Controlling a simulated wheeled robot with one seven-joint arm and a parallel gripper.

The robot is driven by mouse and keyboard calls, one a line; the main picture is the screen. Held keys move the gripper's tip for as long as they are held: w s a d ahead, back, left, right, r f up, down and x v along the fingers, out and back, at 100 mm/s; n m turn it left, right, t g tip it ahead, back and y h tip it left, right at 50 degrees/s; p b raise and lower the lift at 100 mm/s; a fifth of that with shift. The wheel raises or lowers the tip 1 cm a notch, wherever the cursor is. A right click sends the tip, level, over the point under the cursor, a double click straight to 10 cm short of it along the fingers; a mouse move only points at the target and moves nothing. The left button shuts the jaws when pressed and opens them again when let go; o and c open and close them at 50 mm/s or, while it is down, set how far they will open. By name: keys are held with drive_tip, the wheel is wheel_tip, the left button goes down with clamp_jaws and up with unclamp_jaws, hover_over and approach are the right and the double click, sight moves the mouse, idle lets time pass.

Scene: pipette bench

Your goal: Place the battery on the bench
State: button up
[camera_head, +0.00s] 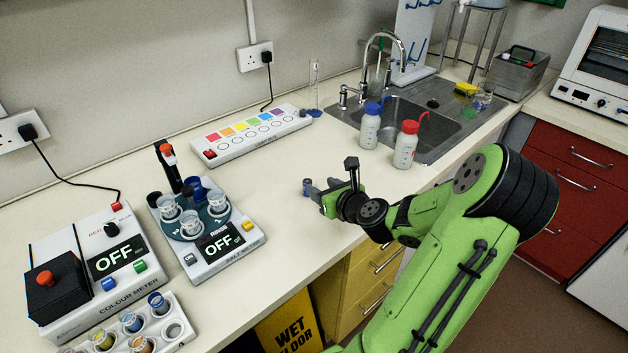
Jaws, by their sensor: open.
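A small dark cylinder (306,187), which looks like the battery, stands upright on the pale bench (285,240) near its front edge. My gripper (312,190) reaches in from the right, low over the bench, with its jaws open. Its fingertips are right at the cylinder. The cylinder is small and partly hidden by the fingers, so I cannot tell whether they touch it.
A stirrer-like device (245,238) and a colour meter (68,308) stand left, both reading OFF. A colour-button strip (250,135) lies behind. Blue-capped (370,128) and red-capped (405,148) bottles stand by the sink (440,122). Bench around my gripper is clear.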

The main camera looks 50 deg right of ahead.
drive_tip(key=v, duration=0.6)
drive_tip(key=w+a+n+y, duration=0.1)
drive_tip(key=a+n, duration=0.1)
drive_tip(key=w+a+f+n+g+y, duration=0.1)
drive_tip(key=a+n, duration=0.2)
drive_tip(key=w+a+n+y, duration=0.1)
drive_tip(key=a+n, duration=0.1)
drive_tip(key=n, duration=0.1)
drive_tip(key=shift+w+a+f+g+p, duration=0.2)
drive_tip(key=shift+w+a+g+p, duration=0.15)
drive_tip(key=shift+w+g+p, duration=0.05)
drive_tip(key=a+n, duration=0.1)
drive_tip(key=a+n+g+y, duration=0.1)
drive_tip(key=a+n, duration=0.2)
drive_tip(key=shift+w+a+f+n+g+y, duration=0.25)
drive_tip(key=shift+w+a+n+g+y, duration=0.05)
drive_tip(key=shift+w+n, duration=0.1)
drive_tip(key=s+a+r+n+g, duration=0.2)
drive_tip(key=s+a+r+n, duration=0.1)
drive_tip(key=a+n, duration=0.5)
drive_tip(key=s+a+r+n+g, duration=0.2)
drive_tip(key=a+n, duration=0.3)
drive_tip(key=n, duration=0.4)
drive_tip(key=s+a+r+n, duration=0.4)
drive_tip(key=s+r+n, duration=0.1)
drive_tip(key=s+n, duration=0.4)
drive_tip(key=shift+n, duration=0.4)
